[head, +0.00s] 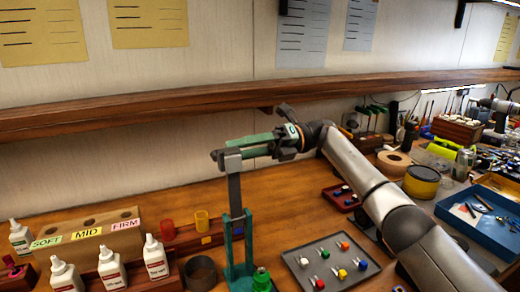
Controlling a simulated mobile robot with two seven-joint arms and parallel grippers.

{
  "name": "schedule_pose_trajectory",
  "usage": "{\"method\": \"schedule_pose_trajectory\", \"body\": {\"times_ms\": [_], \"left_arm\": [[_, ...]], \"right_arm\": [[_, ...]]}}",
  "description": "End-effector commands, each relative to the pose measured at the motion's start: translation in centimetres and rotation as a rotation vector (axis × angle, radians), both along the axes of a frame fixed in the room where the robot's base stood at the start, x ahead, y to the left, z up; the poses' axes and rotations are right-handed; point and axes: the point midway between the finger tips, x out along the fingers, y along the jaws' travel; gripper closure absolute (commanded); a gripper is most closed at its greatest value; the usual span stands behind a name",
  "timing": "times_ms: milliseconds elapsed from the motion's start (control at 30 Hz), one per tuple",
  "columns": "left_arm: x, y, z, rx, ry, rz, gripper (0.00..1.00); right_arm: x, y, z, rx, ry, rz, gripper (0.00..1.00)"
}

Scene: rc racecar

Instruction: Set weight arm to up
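A stand with a green base frame (238,238) and a grey upright bar (234,190) stands on the bench, left of the picture's centre. A grey crosspiece (228,155) tops the bar. Green bars (250,141) reach roughly level from there to the right, up to my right gripper (281,143). I take these bars to be part of the weight arm, but I cannot tell where arm and gripper meet. My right gripper comes in from the right, beside the top of the stand. Its fingertips are not clearly seen, so its grip cannot be told. My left gripper is out of view.
Left of the stand are a SOFT/MID/FIRM block (88,233), white bottles (155,258) and a dark ring (200,272). Right of it lies a grey tray (330,263) of coloured parts. A wooden shelf (150,115) runs along the wall behind. Tools crowd the far right.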

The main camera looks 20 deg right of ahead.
Motion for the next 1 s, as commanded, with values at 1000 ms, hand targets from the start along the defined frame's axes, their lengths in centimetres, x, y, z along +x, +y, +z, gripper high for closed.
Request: {"method": "schedule_pose_trajectory", "body": {"times_ms": [1000], "left_arm": [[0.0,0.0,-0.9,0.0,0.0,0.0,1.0]], "right_arm": [[0.2,-6.3,0.2,0.003,-0.001,-0.001,0.55]]}}
